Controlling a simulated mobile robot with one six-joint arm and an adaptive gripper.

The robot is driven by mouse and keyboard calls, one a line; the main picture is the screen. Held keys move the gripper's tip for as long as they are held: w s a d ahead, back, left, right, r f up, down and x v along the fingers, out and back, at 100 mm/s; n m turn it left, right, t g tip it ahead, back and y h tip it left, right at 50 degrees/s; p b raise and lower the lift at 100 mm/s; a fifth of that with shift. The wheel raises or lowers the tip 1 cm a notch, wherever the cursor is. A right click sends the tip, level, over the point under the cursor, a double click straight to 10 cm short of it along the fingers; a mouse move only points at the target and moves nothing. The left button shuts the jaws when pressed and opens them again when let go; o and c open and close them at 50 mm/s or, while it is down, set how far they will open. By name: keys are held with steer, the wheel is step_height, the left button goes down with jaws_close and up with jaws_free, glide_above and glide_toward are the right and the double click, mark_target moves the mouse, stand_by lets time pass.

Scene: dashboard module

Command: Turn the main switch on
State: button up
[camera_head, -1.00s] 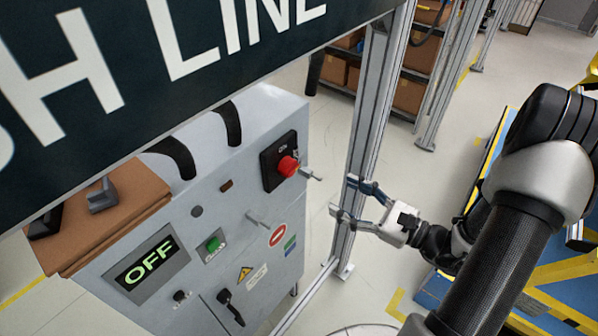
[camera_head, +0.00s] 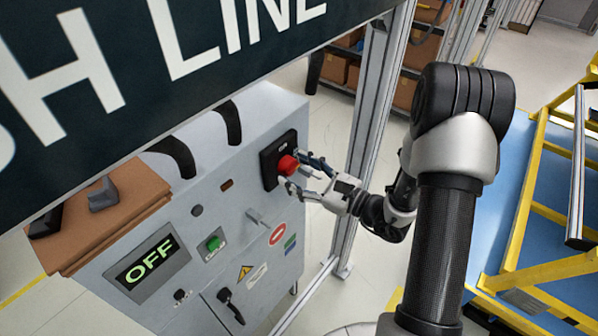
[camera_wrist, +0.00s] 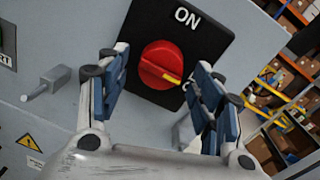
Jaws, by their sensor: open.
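The main switch is a red round knob (camera_head: 288,166) on a black plate (camera_head: 270,160) at the right of the grey cabinet's front. In the wrist view the red knob (camera_wrist: 161,65) has a yellow mark pointing to the lower right, away from the word ON at the plate's top. A display (camera_head: 147,262) on the cabinet reads OFF in green. My gripper (camera_head: 304,175) is open, with its fingers on either side of the knob in the head view. In the wrist view my gripper (camera_wrist: 157,85) has the knob between its fingertips; I cannot tell whether they touch it.
A metal peg (camera_head: 262,219) and a green button (camera_head: 213,243) stick out of the cabinet front. An aluminium post (camera_head: 366,130) stands right behind my gripper. A large sign (camera_head: 150,70) covers the upper left.

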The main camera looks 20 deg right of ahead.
steer(key=c, duration=1.1)
steer(key=shift+o, duration=0.2)
